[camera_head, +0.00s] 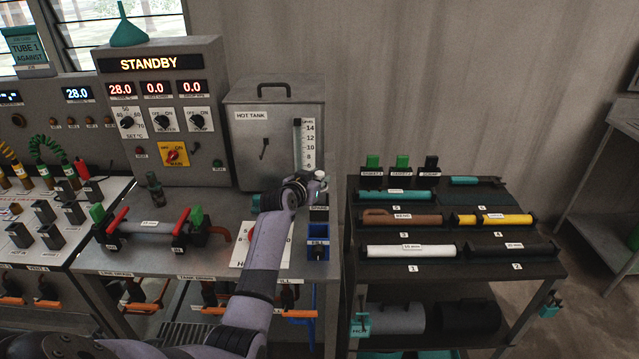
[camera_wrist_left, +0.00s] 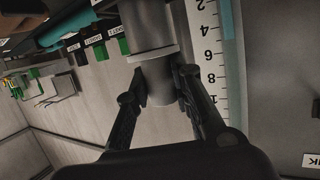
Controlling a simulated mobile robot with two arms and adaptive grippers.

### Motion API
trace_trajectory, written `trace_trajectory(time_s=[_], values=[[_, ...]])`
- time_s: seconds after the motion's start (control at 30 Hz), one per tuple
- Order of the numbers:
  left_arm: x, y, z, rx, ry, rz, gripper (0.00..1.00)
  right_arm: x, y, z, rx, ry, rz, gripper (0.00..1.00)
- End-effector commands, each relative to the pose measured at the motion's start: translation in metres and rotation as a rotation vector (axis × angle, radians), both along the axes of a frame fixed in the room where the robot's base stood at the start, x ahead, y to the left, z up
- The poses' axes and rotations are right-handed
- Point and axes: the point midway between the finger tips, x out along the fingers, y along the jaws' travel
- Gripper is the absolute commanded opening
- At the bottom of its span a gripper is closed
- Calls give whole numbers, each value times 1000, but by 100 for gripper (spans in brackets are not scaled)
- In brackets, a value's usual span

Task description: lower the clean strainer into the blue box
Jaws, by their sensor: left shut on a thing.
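My left gripper (camera_head: 318,187) is in front of the hot tank, by its level scale, at the far right of the steel bench. In the left wrist view its two fingers (camera_wrist_left: 163,90) are shut on a grey cylinder with a paler rim, which I take to be the strainer (camera_wrist_left: 149,28). In the head view the gripper largely hides it. A small blue box (camera_head: 318,254) with a FILL label stands at the bench's right edge, below the gripper in the picture. Its inside is hard to make out. My right gripper is not in view.
The hot tank (camera_head: 272,135) stands close behind the gripper, its scale (camera_head: 304,146) alongside. A grey pipe section (camera_head: 150,227) between valves lies on the bench at left. A dark rack (camera_head: 460,262) with labelled tubes stands at right, past a narrow gap.

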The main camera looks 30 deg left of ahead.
Motion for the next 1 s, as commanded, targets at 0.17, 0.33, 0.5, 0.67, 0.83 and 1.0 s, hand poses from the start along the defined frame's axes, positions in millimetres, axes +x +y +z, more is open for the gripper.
trace_trajectory(time_s=[0.17,0.33,0.5,0.67,0.83,1.0], values=[[0,0,29,1,0,0,0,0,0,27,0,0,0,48],[0,0,49,1,0,0,0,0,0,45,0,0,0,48],[0,0,69,1,0,0,0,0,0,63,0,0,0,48],[0,0,86,2,0,-1,0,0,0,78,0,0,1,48],[0,0,86,1,1,0,0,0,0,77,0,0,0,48],[0,0,86,1,0,0,0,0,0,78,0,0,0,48]])
